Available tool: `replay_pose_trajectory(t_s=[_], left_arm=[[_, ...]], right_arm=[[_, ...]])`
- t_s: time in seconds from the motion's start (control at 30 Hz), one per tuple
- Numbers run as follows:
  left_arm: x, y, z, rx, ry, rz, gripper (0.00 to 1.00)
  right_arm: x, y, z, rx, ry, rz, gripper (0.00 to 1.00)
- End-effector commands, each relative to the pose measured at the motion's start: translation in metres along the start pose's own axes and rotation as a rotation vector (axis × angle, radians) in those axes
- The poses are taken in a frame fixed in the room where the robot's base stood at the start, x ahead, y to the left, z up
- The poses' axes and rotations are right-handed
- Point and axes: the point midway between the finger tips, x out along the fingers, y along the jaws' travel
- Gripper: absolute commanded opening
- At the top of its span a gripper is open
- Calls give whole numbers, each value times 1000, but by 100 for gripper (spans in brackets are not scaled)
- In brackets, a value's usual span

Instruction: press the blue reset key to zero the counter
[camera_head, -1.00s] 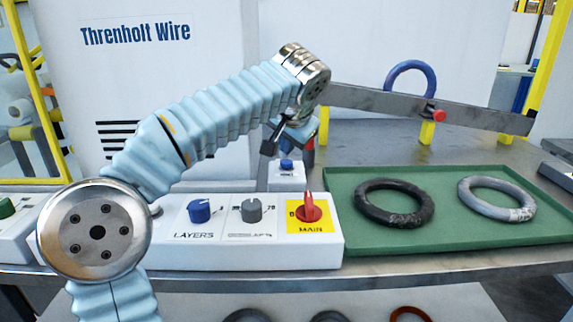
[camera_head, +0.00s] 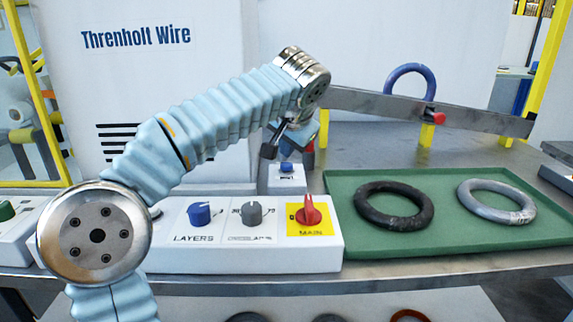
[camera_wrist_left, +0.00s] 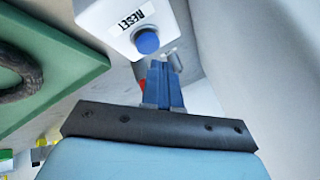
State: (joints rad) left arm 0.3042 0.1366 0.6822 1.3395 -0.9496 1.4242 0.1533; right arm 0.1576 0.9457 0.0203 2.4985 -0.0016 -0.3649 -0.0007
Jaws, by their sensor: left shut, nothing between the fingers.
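The blue reset key (camera_head: 286,167) sits on a small white box (camera_head: 286,183) behind the control panel. In the left wrist view the round blue key (camera_wrist_left: 147,41) stands out from the white box (camera_wrist_left: 112,12), beside the label RESET. My left gripper (camera_wrist_left: 160,66) is shut and empty, with its blue fingertips close to the key. A small gap seems to show between them, but I cannot tell contact for certain. My right gripper is not in view. The counter display cannot be made out.
The white panel (camera_head: 180,257) in front carries a blue LAYERS knob (camera_head: 199,213), a grey knob (camera_head: 251,213) and a red MAIN switch (camera_head: 308,212). A green tray (camera_head: 449,222) on the right holds a black coil (camera_head: 366,207) and a grey coil (camera_head: 470,201).

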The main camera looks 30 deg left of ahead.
Motion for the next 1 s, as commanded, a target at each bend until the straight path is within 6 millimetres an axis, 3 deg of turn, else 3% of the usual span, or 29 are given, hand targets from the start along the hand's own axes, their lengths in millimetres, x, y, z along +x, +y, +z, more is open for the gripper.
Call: replay_pose_trajectory(t_s=[1.0], left_arm=[[6, 3, 3, 0, 1, 0, 0]], right_arm=[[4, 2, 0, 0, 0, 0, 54]])
